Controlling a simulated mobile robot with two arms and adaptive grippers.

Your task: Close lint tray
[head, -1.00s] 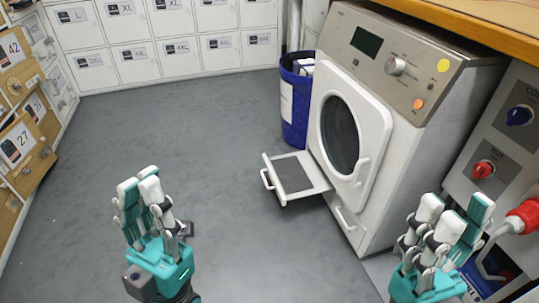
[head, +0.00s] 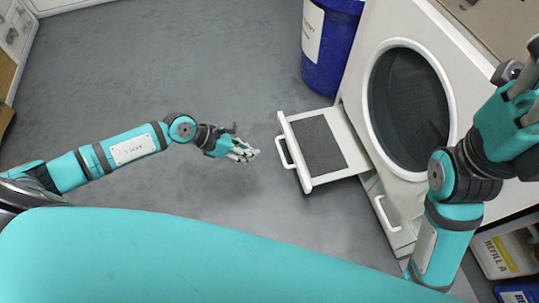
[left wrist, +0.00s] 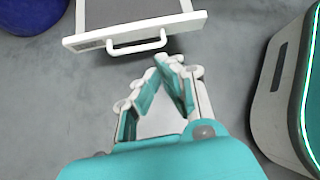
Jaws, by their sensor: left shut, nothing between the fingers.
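The lint tray (head: 344,124) is a flat white drawer with a dark grey screen. It sticks well out of the dryer's lower front, with its white handle (head: 283,153) on the front panel. My left gripper (head: 254,154) is shut and empty, just left of the handle and apart from it. In the left wrist view my left gripper (left wrist: 168,64) points at the tray's front panel (left wrist: 190,22), and the handle (left wrist: 137,45) lies just beyond the fingertips. My right gripper (head: 522,90) is raised at the right edge, partly cut off; its finger state is unclear.
The white dryer (head: 386,35) stands right of the tray, its round door (head: 408,108) shut. A lower panel handle (head: 384,213) sits under the tray. A blue bin (head: 333,55) stands close behind the tray. The grey floor (head: 200,65) left of the tray is clear.

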